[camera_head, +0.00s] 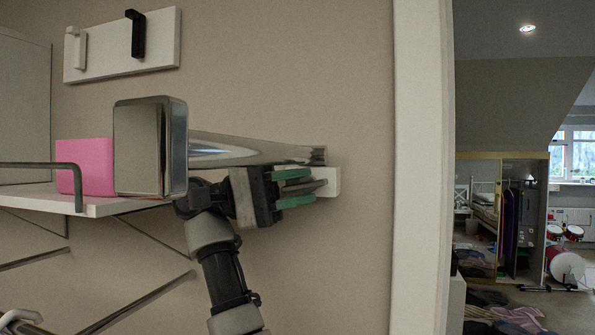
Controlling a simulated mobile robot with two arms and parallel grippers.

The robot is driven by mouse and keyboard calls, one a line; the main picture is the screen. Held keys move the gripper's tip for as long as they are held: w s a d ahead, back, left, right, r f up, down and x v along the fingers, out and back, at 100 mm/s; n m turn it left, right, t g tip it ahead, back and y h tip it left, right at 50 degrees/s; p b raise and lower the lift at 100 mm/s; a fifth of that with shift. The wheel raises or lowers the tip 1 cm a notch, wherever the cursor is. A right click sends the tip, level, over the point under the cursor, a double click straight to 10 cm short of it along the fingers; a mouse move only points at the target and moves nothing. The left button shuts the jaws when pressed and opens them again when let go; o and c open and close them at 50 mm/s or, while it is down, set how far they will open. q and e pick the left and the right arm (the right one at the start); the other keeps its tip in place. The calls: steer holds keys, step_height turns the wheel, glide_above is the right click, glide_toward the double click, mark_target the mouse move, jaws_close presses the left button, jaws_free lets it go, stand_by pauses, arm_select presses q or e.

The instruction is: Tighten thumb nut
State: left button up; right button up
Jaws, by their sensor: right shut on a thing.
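My right gripper (308,187) reaches up from below, its green-padded fingers pointing right at the wall. It is shut on a small grey metal piece (318,186), which looks like the thumb nut; the fingers hide most of it. The piece lies in front of a white block (333,182) on the wall. I cannot tell whether it touches the block or how it is threaded. My left gripper is not in view.
Just above my right gripper is a tapered chrome shaft (240,150), beside a shiny chrome box (139,150). A pink box (92,167) sits on a white shelf (105,207) with metal bars. A hook board (120,45) hangs above. A white door frame (420,150) stands right.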

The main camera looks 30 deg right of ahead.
steer(key=shift+r+t+y+p, duration=0.15)
steer(key=shift+t+y+p, duration=0.5)
steer(key=shift+t, duration=0.25)
steer(key=o, duration=0.6)
